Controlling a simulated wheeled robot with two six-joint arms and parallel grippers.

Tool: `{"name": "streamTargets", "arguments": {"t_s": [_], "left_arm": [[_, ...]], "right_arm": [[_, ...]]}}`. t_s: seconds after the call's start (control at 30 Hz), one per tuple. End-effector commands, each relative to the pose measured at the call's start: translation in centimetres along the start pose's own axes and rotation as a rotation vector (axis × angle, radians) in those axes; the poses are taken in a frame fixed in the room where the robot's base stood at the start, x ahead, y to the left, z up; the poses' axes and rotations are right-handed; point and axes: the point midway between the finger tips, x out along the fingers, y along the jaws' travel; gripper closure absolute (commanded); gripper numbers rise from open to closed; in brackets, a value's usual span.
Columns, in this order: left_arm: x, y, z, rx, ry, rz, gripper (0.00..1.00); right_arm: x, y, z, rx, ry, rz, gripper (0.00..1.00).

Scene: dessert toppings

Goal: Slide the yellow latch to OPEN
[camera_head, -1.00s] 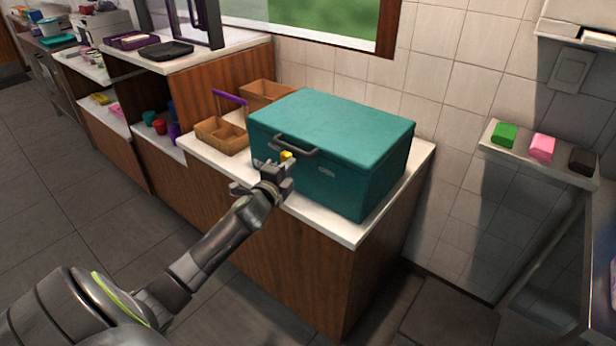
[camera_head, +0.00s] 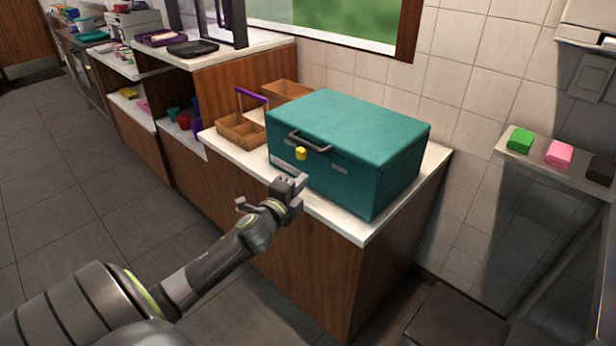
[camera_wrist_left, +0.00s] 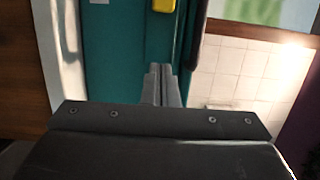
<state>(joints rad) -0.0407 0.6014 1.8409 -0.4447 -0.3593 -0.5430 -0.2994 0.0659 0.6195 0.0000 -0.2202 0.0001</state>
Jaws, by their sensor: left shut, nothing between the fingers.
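The yellow latch (camera_head: 301,153) sits on the front of the teal box (camera_head: 375,145), just below its grey handle (camera_head: 310,142). In the left wrist view the shut fingers (camera_wrist_left: 161,84) point at the teal front, and the latch (camera_wrist_left: 164,5) is cut off by the top edge.
The box stands on a white counter (camera_head: 345,222) with wooden sides. A divided tan caddy (camera_head: 240,131) with a purple handle stands to its left. A wall shelf (camera_head: 545,168) at right holds green, pink and dark blocks.

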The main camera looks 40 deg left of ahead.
Motion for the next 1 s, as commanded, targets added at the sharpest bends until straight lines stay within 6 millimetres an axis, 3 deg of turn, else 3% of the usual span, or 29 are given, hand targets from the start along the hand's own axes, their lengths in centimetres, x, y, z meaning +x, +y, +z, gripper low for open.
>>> {"name": "streamTargets", "arguments": {"t_s": [0.1, 0.3, 0.9, 1.0], "left_arm": [[-1.6, 0.2, 0.0, 0.001, 0.0, 0.001, 1.0], [-2.8, 0.0, 0.0, -0.001, 0.0, 0.0, 1.0], [-2.9, 0.0, 0.0, -0.001, 0.0, 0.001, 1.0], [-2.9, 1.2, 0.4, -0.02, -0.013, 0.025, 1.0]], "right_arm": [[0.4, 0.2, 0.0, -0.002, 0.001, 0.003, 0.64], [0.5, 0.9, 0.0, -0.005, 0.001, 0.011, 0.64], [0.5, 1.2, 0.0, -0.007, 0.001, 0.015, 0.64], [0.4, 1.2, 0.0, -0.007, 0.001, 0.015, 0.64]]}}
